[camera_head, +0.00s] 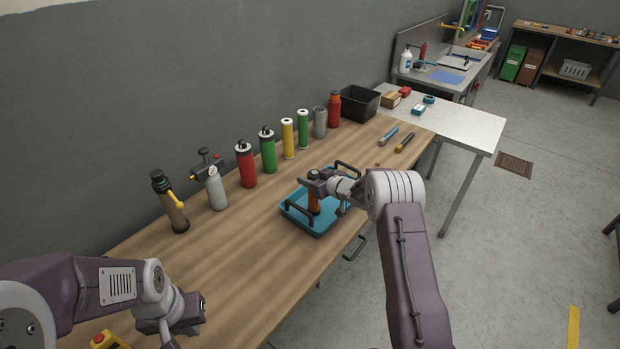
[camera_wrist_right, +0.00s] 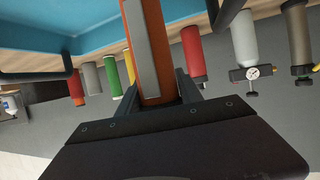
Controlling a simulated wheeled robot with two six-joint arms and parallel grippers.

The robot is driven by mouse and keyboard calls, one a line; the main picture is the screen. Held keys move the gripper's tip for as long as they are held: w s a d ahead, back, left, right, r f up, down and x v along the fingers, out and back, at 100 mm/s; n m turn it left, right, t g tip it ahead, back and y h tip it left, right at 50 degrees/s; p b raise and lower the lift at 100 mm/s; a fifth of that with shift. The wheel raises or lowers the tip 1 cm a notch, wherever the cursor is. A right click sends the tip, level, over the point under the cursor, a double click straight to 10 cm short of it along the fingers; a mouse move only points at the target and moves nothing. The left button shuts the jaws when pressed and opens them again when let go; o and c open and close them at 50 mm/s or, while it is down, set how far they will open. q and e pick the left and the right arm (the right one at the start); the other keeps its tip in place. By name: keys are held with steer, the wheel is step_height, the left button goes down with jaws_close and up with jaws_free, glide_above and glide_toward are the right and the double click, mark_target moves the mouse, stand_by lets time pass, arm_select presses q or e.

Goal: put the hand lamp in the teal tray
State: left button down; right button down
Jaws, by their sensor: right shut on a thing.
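The hand lamp (camera_head: 314,204) is an upright orange-red cylinder; the right wrist view shows its orange body with a grey strip (camera_wrist_right: 152,60). My right gripper (camera_head: 317,184) is shut on it and holds it within the outline of the teal tray (camera_head: 322,228). I cannot tell whether its lower end touches the tray floor. The tray has black handles at two ends and also shows in the right wrist view (camera_wrist_right: 60,32). My left gripper (camera_head: 196,318) is at the bench's near left, away from the tray; its fingers are not clear.
Several cylinders stand along the wall side of the wooden bench, among them a red one (camera_head: 246,166) and a green one (camera_head: 268,152). A black bin (camera_head: 360,104) stands at the far end. Two pen-like tools, blue (camera_head: 389,136) and dark orange (camera_head: 405,143), lie right of the tray.

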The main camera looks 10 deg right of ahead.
steer(key=c, duration=0.8)
jaws_free()
steer(key=shift+f, duration=0.1)
steer(key=shift+r, duration=0.2)
steer(key=b+v, duration=0.1)
steer(key=v, duration=1.1)
steer(key=shift+s, duration=0.15)
steer(key=s+a+f+m+g+h, duration=0.1)
steer(key=s+f+g, duration=0.1)
steer(key=s, duration=0.8)
steer(key=s+a+f+m+g+h, duration=0.2)
steer(key=s+g, duration=0.3)
steer(key=s, duration=0.5)
steer(key=s+a+f+m+g+h, duration=0.2)
steer(key=s+g, duration=0.2)
steer(key=s, duration=0.7)
